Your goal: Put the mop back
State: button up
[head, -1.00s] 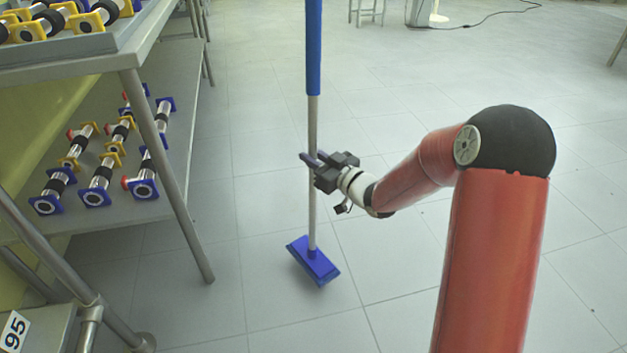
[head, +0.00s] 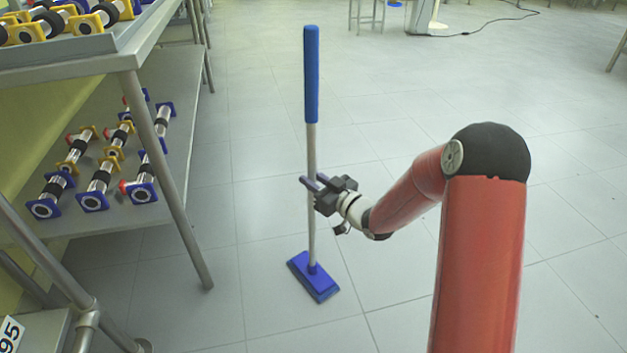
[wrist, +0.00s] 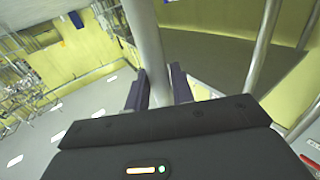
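The mop has a blue grip (head: 311,75), a grey pole (head: 312,235) and a flat blue head (head: 315,277). It stands nearly upright in the head view, head down. I cannot tell whether the head touches the floor. My gripper (head: 312,183) is shut on the pole about midway up, below the blue grip. In the wrist view the pole (wrist: 148,45) runs between the two dark fingers of my gripper (wrist: 158,88), close against them. The mop head is out of the wrist view.
A metal shelf rack (head: 205,240) stands at the left, with several small glass-and-metal fittings (head: 93,190) on its shelves. A lower metal frame with a "95" label (head: 10,335) is at the bottom left. The tiled floor (head: 480,100) around the mop is clear.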

jog(key=o, duration=0.3)
jog(key=shift+s+d+r, duration=0.1)
jog(key=shift+d+r, duration=0.05)
jog(key=v, duration=1.2)
jog(key=s+d+r+m+h, duration=0.4)
jog(key=d+r+h, duration=0.55)
jog(key=h, duration=0.35)
jog(key=s+r+m+g, duration=0.1)
jog(key=s+g, duration=0.1)
jog(key=s, duration=0.5)
jog(key=s+r+m+g, duration=0.1)
jog(key=s+m+g, duration=0.1)
jog(key=s, duration=0.6)
jog(key=s+r+m+g, duration=0.1)
jog(key=s+m+g, duration=0.1)
jog(key=s, duration=0.6)
jog(key=shift+a+r+g+p, duration=0.15)
jog(key=shift+a+g+p, duration=0.1)
jog(key=shift+g+p, duration=0.15)
